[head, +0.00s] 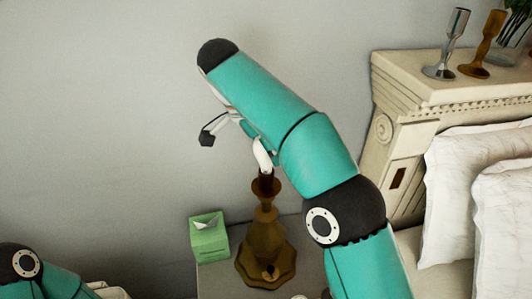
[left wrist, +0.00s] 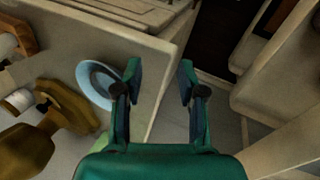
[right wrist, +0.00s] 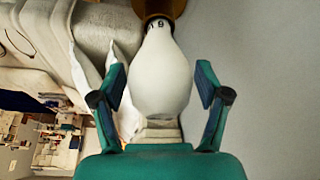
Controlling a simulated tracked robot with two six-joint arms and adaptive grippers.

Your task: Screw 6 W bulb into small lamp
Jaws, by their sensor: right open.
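The small lamp (head: 266,222) is a brown turned stand on the nightstand. A white bulb (head: 262,154) stands at its top, tilted slightly. In the right wrist view the bulb (right wrist: 160,75) has dark marks near its neck, too small to read fully, and its neck meets the brown socket (right wrist: 158,8). I cannot tell how far it is seated. My right gripper (right wrist: 160,88) is open, with a finger on each side of the bulb and gaps visible. My left gripper (left wrist: 160,80) is open and empty, over the nightstand's edge; the head view does not show its fingers.
A green tissue box (head: 208,240) stands left of the lamp on the nightstand (head: 212,280). A pale blue round dish (left wrist: 92,82) lies near brown objects (left wrist: 65,105). The headboard (head: 395,150) and white pillows (head: 460,170) are right of my right arm.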

